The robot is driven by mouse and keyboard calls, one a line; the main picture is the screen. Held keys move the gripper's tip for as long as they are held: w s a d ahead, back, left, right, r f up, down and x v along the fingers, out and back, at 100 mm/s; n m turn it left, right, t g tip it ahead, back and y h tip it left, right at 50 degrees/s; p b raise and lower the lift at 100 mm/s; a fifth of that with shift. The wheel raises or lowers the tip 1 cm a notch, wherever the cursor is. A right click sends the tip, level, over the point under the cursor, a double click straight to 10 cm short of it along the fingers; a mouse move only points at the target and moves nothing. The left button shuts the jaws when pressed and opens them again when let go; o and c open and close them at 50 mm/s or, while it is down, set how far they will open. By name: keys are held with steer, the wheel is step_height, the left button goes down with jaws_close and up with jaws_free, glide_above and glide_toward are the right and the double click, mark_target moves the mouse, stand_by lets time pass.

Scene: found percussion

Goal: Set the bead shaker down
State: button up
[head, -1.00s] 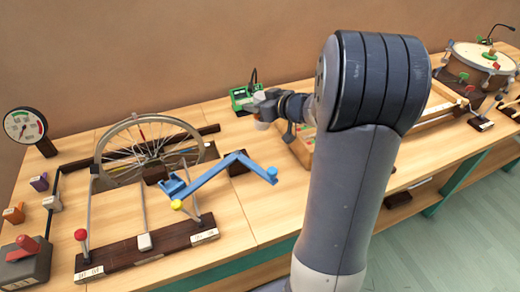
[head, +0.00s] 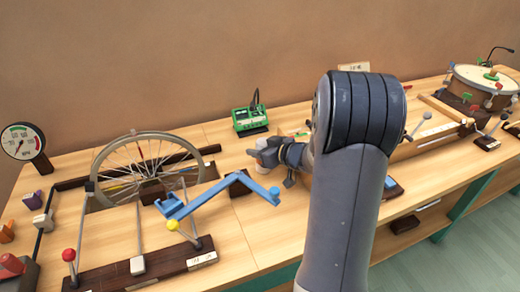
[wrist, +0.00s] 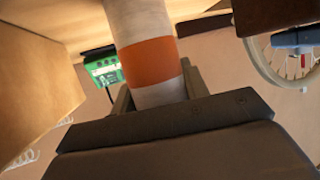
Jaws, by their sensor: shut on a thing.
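The bead shaker is a pale tube with an orange band (wrist: 150,62), filling the upper middle of the wrist view. My gripper (wrist: 160,92) is shut around it, one finger on each side. In the head view my gripper (head: 268,157) is over the bench, right of the spoked wheel and in front of the green device.
A blue crank lever (head: 215,192) lies just left of my gripper. The spoked wheel (head: 147,170) stands further left. A green device (head: 250,119) stands behind. Bare bench (head: 250,225) shows in front. My arm hides part of the right side.

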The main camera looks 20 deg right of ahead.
steer(key=shift+f, duration=0.2)
steer(key=o, duration=1)
steer(key=shift+o, duration=0.2)
steer(key=shift+r, duration=0.1)
steer(key=shift+r, duration=0.2)
steer(key=p+v, duration=0.2)
steer(key=v, duration=1)
